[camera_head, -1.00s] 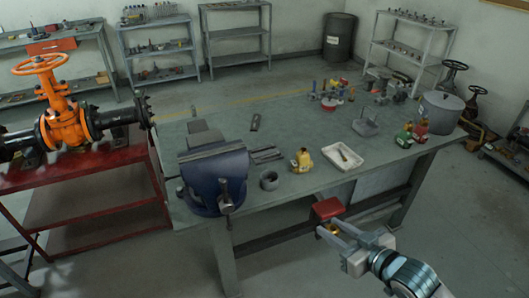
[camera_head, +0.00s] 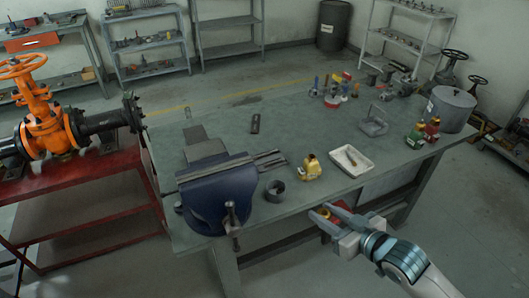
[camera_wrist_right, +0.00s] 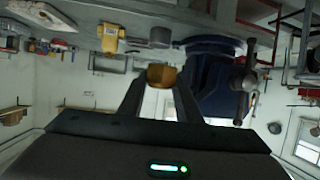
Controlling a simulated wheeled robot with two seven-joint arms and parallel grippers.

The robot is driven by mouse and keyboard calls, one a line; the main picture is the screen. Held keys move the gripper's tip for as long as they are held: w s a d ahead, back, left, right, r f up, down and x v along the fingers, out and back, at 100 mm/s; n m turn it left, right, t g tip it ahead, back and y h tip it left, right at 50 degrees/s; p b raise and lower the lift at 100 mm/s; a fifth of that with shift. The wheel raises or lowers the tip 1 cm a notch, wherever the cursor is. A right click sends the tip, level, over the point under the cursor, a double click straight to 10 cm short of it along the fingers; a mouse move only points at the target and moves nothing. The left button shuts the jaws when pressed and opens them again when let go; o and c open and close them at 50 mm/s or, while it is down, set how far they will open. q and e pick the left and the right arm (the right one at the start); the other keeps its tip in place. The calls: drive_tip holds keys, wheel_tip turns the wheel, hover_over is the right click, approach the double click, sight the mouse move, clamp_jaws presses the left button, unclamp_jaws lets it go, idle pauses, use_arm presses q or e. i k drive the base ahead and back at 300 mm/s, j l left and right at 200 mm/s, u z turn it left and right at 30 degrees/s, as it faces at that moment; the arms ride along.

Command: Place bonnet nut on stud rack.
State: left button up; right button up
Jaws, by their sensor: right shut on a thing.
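My right gripper (camera_head: 321,212) is shut on a brass-coloured bonnet nut. It is in front of the workbench's near edge, below the yellow valve part and the white tray in the head view. The nut (camera_wrist_right: 161,75) shows best in the right wrist view, between the two fingertips. In the head view the nut is small and partly hidden by the fingers. A group of small coloured upright parts (camera_head: 334,92) stands toward the back of the bench. I cannot tell for sure which object is the stud rack. My left gripper is not in view.
The workbench (camera_head: 225,130) carries a blue vise (camera_head: 218,190), a grey ring (camera_head: 275,191), a yellow valve part (camera_head: 310,168), a white tray (camera_head: 351,161), a grey wire-like stand (camera_head: 374,122), and a grey pot (camera_head: 450,108). The bench's middle is mostly clear.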

sight(262, 161)
drive_tip(key=i+j, duration=0.25)
drive_tip(key=i, duration=0.2)
drive_tip(key=i+j, duration=0.2)
drive_tip(key=i, duration=0.2)
